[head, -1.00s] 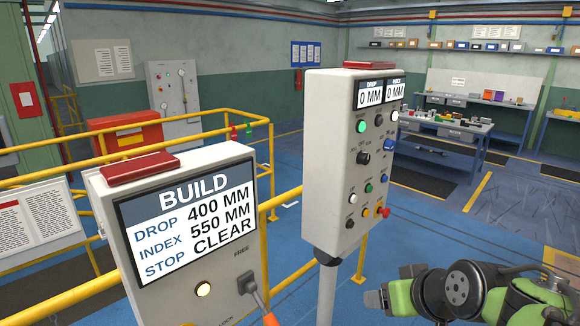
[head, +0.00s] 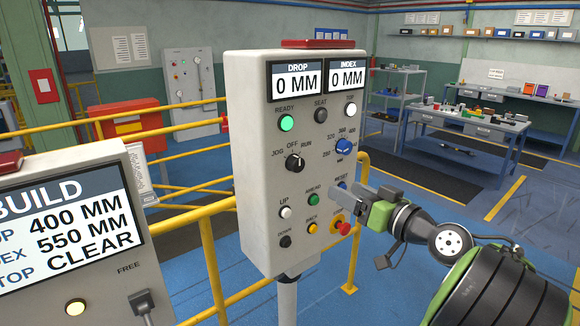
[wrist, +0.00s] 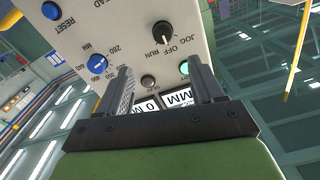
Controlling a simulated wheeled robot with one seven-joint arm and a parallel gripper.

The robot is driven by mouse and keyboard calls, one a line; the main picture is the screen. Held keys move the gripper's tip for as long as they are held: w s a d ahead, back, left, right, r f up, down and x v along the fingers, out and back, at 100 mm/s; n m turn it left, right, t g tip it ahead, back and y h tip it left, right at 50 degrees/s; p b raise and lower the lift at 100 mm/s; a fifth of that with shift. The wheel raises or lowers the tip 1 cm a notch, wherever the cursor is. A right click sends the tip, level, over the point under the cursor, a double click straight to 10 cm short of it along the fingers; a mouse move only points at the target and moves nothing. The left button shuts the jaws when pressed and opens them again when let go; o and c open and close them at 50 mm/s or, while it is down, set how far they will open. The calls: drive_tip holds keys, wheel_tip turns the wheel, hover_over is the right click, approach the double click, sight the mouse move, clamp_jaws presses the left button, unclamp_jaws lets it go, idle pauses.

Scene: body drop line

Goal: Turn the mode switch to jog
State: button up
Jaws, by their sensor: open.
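The mode switch (head: 295,162) is a black round knob on the front of the grey control box (head: 258,200), labelled JOG on the left, OFF at the top and RUN on the right.
The box also carries a lit green READY lamp (head: 286,123), a blue dial (head: 344,146), several buttons and a red stop button (head: 344,228). The BUILD box (head: 70,225) stands at the left. Yellow rails (head: 208,262) run behind and beside the boxes.

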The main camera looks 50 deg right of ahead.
sight(299, 168)
drive_tip(key=p+x, duration=0.2)
drive_tip(key=x, duration=1.3)
drive_tip(key=shift+w+a+p, duration=0.15)
drive_tip(key=shift+w+p, duration=0.1)
drive_tip(key=shift+p, duration=0.05)
drive_tip(key=c, duration=1.1)
